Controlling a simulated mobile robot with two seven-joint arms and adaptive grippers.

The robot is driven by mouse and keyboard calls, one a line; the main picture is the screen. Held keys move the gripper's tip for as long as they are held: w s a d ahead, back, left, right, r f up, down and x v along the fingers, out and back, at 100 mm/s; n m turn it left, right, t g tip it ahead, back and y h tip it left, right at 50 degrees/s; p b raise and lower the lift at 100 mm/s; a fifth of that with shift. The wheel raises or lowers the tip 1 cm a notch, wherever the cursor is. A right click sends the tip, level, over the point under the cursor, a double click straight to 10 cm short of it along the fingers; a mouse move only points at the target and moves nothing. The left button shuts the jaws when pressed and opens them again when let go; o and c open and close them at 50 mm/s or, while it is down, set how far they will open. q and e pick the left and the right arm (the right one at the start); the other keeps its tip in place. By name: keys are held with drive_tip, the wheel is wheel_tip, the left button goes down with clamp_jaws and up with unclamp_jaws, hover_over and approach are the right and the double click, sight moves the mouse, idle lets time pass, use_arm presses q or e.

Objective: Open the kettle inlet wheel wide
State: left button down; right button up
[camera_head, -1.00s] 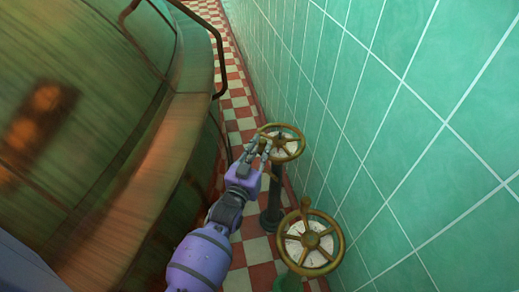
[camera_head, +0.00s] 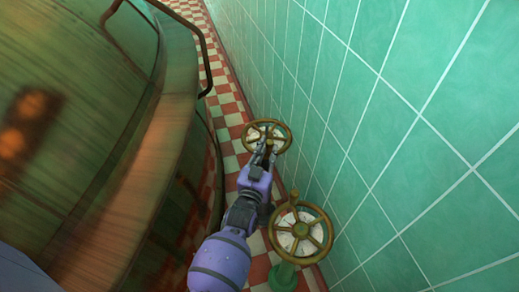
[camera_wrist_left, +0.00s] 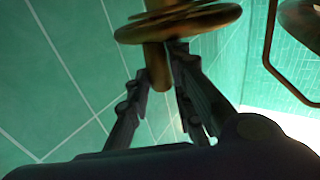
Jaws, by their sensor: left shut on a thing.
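Two brass spoked handwheels stand along the tiled wall, each over a pale dial plate. The farther wheel (camera_head: 285,134) has my left gripper (camera_head: 268,148) at the near side of its rim. In the left wrist view, my left gripper (camera_wrist_left: 166,75) is shut on a brass peg handle (camera_wrist_left: 156,62), which stands out from the wheel's rim (camera_wrist_left: 200,24). The nearer wheel (camera_head: 328,238) has an upright peg on its rim and sits on a green post. The dial markings are too small to read, so I cannot tell which wheel is the inlet. My right gripper is out of view.
The large copper kettle (camera_head: 60,150) fills the left, with a bent rail (camera_head: 203,55) on it. The green tiled wall (camera_head: 400,120) closes the right side. A narrow red and white checkered floor (camera_head: 226,95) runs between them.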

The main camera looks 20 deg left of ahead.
use_arm(q)
drive_tip(key=shift+w+d+f, duration=0.1)
drive_tip(key=shift+d+f, duration=0.05)
drive_tip(key=shift+d, duration=0.35)
drive_tip(key=shift+w+d+f, duration=0.1)
drive_tip(key=shift+d+f, duration=0.05)
drive_tip(key=shift+d, duration=0.3)
drive_tip(key=shift+d+r, duration=0.1)
drive_tip(key=c, duration=2)
unclamp_jaws()
drive_tip(key=o, duration=0.4)
drive_tip(key=shift+w+d, duration=0.15)
drive_tip(key=shift+o, duration=0.2)
